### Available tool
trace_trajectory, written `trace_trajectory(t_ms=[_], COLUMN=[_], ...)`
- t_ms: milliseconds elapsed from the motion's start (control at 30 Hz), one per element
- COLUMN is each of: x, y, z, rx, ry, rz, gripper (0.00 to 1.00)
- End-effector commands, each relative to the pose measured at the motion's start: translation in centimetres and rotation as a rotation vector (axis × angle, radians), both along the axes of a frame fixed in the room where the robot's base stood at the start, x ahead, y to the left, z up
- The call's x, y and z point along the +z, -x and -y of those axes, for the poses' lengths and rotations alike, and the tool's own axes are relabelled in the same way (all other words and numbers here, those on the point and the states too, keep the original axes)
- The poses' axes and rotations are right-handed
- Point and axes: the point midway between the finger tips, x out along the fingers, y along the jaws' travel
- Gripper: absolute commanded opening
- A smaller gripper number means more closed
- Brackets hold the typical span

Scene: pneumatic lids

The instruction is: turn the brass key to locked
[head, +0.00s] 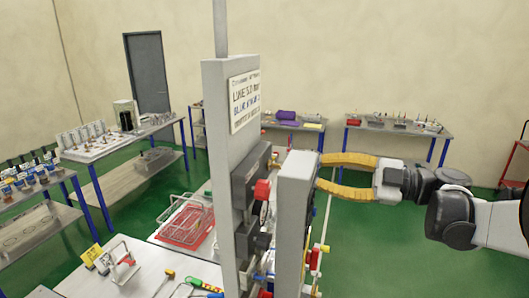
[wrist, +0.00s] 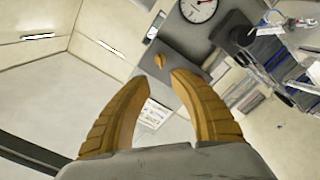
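A small brass-coloured piece, which looks like the brass key (wrist: 159,61), sits on the face of a grey box (wrist: 185,42) in the wrist view. It appears just beyond my fingertips, between them in the picture, and apart from them. Its turned position is too small to tell. My gripper (head: 321,171) is open and empty, its two orange fingers pointing left at the upright grey panel (head: 292,215) in the head view. My gripper (wrist: 158,80) also shows from behind in the wrist view. The key cannot be made out in the head view.
A round gauge (wrist: 198,9) is mounted near the key. A taller grey post with a sign (head: 244,101) stands left of the panel. Valves and a red-and-yellow fitting (head: 315,259) stick out low on the panel. Workbenches line the back and left. Green floor is free at right.

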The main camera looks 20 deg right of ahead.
Motion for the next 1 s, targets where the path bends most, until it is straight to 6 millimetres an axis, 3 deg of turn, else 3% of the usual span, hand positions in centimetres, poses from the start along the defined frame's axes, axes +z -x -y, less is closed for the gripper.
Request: trace_trajectory(t_ms=[500,700,967,1000], x=[0.0,-0.1,-0.1,-0.1], y=[-4.9,-5.7,-5.7,-5.7], z=[-7.6,-8.7,-8.7,-8.7], rx=[0.004,0.001,0.001,0.001], ry=[0.000,0.000,0.000,0.000], rz=[-0.002,-0.003,-0.004,-0.004], gripper=[0.27,0.27,0.26,0.14])
